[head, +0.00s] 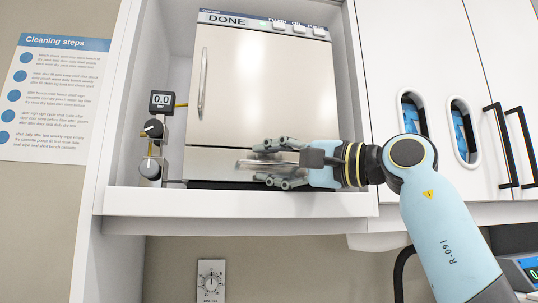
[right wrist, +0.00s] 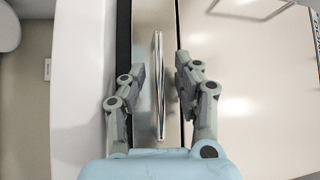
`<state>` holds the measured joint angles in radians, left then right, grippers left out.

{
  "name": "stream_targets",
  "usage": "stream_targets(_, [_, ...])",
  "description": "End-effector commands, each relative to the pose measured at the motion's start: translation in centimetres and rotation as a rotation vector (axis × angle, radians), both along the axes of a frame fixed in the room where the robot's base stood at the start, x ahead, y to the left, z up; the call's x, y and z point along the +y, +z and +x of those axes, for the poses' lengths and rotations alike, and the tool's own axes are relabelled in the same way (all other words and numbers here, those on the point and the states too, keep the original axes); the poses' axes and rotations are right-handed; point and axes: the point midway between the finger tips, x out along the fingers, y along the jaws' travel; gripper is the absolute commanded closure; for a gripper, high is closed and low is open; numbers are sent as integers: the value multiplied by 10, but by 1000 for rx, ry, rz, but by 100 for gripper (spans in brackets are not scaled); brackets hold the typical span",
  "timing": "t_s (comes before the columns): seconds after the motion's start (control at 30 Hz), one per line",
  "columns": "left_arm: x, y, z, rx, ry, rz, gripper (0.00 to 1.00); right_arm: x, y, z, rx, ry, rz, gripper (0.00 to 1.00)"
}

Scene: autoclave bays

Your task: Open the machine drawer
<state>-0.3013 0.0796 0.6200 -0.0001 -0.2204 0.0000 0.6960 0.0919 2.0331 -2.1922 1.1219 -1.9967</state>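The machine (head: 265,85) stands in a white bay, with "DONE" on its top panel. Its drawer (head: 208,167) is the low metal front below the large door, and it looks shut. The drawer handle (head: 250,164) is a horizontal metal bar. My right gripper (head: 264,164) reaches in from the right, with one finger above the bar and one below. In the right wrist view the handle (right wrist: 158,95) lies between the fingers of the right gripper (right wrist: 160,68), with clear gaps on both sides. The fingers are open. My left gripper is not in view.
The door has a vertical handle (head: 203,82) at its left. A gauge reading 0.0 (head: 162,102) and knobs (head: 152,130) stand left of the machine. The bay's white front ledge (head: 150,203) runs below the drawer. Cabinets with black handles (head: 500,145) are at right.

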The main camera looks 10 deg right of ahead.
Motion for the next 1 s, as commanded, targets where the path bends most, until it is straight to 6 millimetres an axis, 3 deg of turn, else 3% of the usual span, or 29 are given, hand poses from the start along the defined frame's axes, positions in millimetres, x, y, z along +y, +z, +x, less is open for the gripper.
stream_targets(0.33, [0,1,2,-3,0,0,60,4,0,3,1,0,0,68])
stream_targets(0.6, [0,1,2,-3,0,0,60,3,0,3,1,0,0,100])
stream_targets(1.0, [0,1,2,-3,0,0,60,3,-2,3,5,1,-2,100])
